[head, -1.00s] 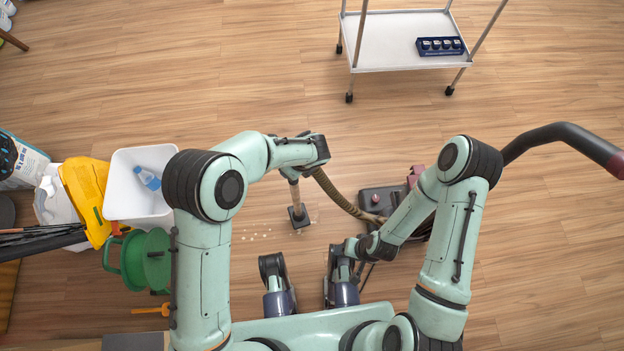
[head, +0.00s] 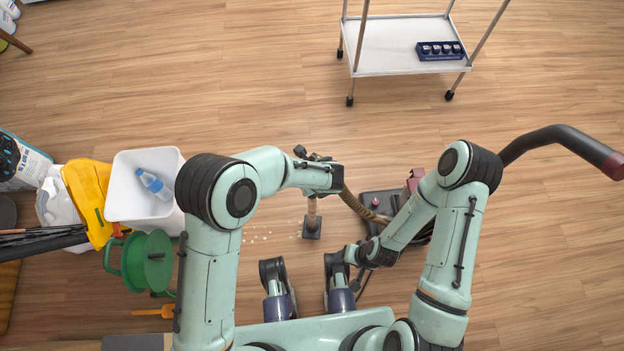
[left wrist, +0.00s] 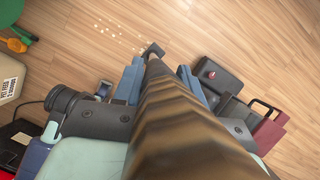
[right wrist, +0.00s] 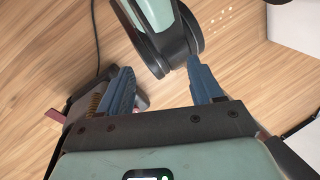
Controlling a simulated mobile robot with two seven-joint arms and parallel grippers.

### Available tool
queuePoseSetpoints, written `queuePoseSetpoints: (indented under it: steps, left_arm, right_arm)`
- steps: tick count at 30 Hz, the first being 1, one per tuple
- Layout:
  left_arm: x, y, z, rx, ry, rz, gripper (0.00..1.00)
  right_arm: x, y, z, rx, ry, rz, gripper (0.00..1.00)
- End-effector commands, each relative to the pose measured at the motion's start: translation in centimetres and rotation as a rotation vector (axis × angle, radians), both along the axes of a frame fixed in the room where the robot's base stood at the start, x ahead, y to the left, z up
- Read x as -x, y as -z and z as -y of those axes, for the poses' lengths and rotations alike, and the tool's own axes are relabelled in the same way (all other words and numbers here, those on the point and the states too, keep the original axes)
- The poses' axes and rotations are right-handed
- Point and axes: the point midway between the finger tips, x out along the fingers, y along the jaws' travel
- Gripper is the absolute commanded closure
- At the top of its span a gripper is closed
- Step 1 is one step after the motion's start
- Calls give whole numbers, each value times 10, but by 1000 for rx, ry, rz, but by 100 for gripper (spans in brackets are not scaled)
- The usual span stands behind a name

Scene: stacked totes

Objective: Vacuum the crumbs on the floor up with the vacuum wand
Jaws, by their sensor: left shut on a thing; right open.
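The vacuum wand (head: 311,208) stands near upright, its dark square nozzle (head: 311,229) at the floor. Pale crumbs (head: 262,237) lie on the floor left of the nozzle; they also show in the left wrist view (left wrist: 118,36) and right wrist view (right wrist: 215,20). My left gripper (head: 322,180) is shut on the wand, which runs between its blue fingers in the left wrist view (left wrist: 160,82). A ribbed hose (head: 355,203) leads from the wand towards the dark vacuum body (head: 380,200). My right gripper (right wrist: 163,85) is open and empty, its fingers apart.
A white bin (head: 125,200) with a plastic bottle (head: 154,184), a yellow item (head: 88,200) and a green reel (head: 150,262) crowd the left side. A white cart (head: 400,45) stands at the back. The floor between the cart and the wand is clear.

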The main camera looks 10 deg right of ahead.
Motion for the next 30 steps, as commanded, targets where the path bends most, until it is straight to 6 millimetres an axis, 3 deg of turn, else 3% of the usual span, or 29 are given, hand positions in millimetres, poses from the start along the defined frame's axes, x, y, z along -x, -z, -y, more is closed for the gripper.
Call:
queuePoseSetpoints:
  steps: [27, 30]
  left_arm:
    - [-1, 45, 0, 0, 0, 2, 100]
    - [-2, 42, -9, 0, -3, 4, 100]
  right_arm:
    - [-54, 42, 27, 70, 59, 143, 35]
    - [-54, 40, 27, 70, 59, 144, 35]
